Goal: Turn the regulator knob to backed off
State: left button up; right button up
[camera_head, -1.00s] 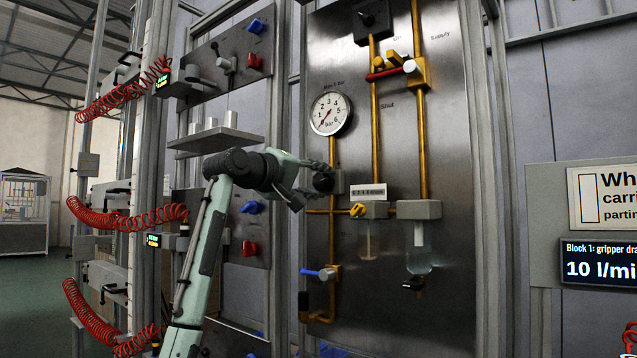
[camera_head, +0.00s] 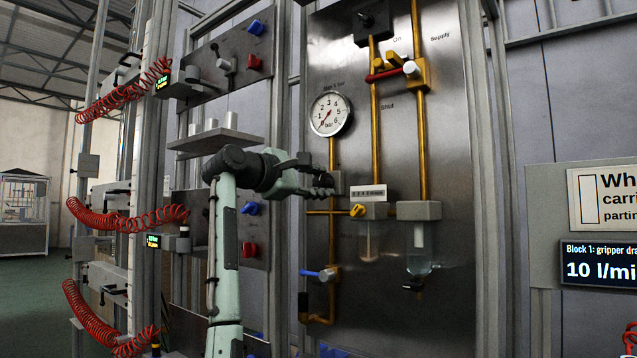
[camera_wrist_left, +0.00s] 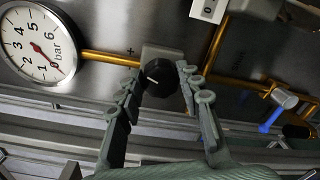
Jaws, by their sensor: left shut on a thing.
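The regulator knob (camera_wrist_left: 160,78) is round and black with a white mark, on a grey body (camera_wrist_left: 162,53) in the left wrist view. My left gripper (camera_wrist_left: 158,84) has one finger on each side of it and is shut on it. In the head view my left gripper (camera_head: 327,185) reaches the panel below the pressure gauge (camera_head: 330,114) and largely hides the knob. The gauge also shows in the left wrist view (camera_wrist_left: 37,42); its red needle points toward the low end of the scale. My right gripper is not in view.
The metal panel (camera_head: 440,300) carries brass pipes, a red-handled valve (camera_head: 384,74), a yellow knob (camera_head: 358,210), a blue lever (camera_head: 318,273) and a clear bowl (camera_head: 420,262). A shelf (camera_head: 215,140) with white cylinders is above my left arm.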

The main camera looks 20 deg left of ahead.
pick_arm(q)
jog(key=shift+n, duration=1.9)
jog(key=o, duration=1.2)
jog(key=shift+a, duration=0.1)
jog(key=shift+c, duration=0.2)
jog(key=shift+s, duration=0.1)
jog(key=v, duration=1.2)
jog(key=shift+f, duration=0.1)
